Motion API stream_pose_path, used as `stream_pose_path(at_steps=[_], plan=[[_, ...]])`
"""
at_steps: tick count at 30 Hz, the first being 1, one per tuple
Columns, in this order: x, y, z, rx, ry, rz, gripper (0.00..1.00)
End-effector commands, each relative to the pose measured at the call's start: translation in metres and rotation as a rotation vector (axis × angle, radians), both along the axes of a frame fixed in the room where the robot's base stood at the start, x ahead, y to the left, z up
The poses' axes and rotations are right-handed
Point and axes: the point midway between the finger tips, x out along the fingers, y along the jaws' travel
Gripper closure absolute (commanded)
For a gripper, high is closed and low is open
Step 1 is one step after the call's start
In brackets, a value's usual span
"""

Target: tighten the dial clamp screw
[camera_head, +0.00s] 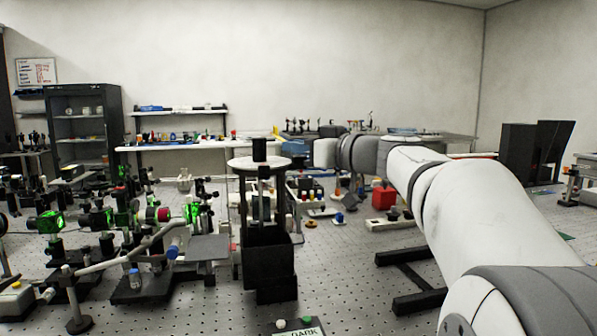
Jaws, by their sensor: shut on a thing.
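A dark stand (268,250) rises near the middle of the view. It carries a round white disc (258,163), and a short black cylinder (259,149) stands on that disc. I cannot make out a dial clamp screw; if it is here, it is hidden or too small to tell. My arm reaches in from the lower right, and its far end is just right of the disc. My gripper cannot be made out at that end, so its hold and any contact with the stand are not visible.
Clamps, rods and green-lit optics (50,222) crowd the perforated bench at left. A red box (383,196) and small coloured parts lie behind, under my arm. A dark bracket (410,275) lies at right. Bare bench (335,275) shows between stand and bracket.

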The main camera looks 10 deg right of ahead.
Motion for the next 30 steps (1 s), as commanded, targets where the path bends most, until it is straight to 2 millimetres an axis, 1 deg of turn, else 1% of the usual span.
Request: stream_pose_path(at_steps=[1,9,15,22,30], plan=[[-0.0016,0.0019,-0.0089,-0.003,-0.006,-0.037,1.00],[-0.0012,0.0024,-0.0036,0.000,-0.004,-0.258,1.00],[-0.0004,0.0017,0.0000,0.000,-0.002,-0.379,1.00],[0.0003,0.0012,0.0001,0.000,0.001,-0.460,1.00],[0.0005,0.0005,-0.0001,0.001,0.002,-0.495,1.00]])
